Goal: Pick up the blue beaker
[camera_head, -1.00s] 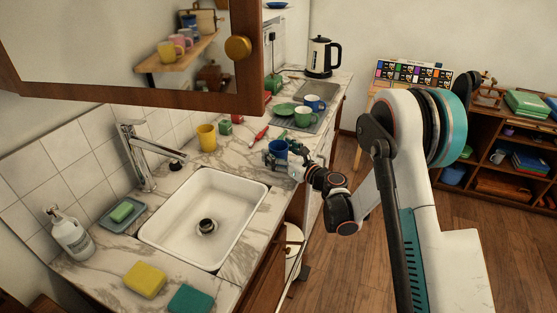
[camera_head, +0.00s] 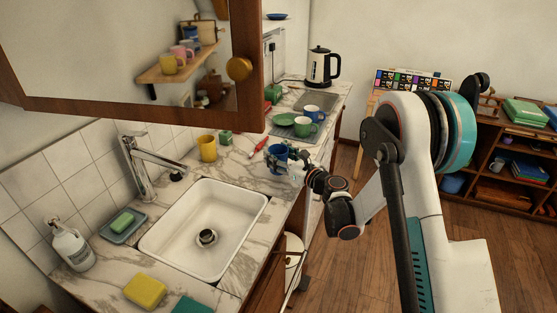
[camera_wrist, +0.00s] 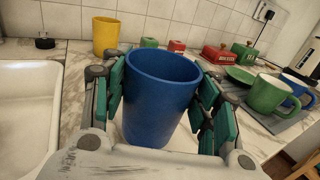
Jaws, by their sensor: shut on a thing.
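The blue beaker (camera_head: 277,154) is near the front edge of the marble counter, to the right of the sink. In the wrist view, the beaker (camera_wrist: 160,100) stands upright in the middle, its open rim toward me. My gripper (camera_wrist: 162,88) is shut on it, with green-padded fingers on its left and right sides. In the head view, my gripper (camera_head: 285,161) reaches it from the right. The beaker's underside is hidden, so I cannot tell clearly whether it touches the counter.
A yellow cup (camera_head: 207,148) stands behind the beaker to the left. A green mug (camera_head: 303,127) and blue mug (camera_head: 312,112) stand on a grey mat to the right. The white sink (camera_head: 180,235) lies to the left. A kettle (camera_head: 321,66) stands at the far end.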

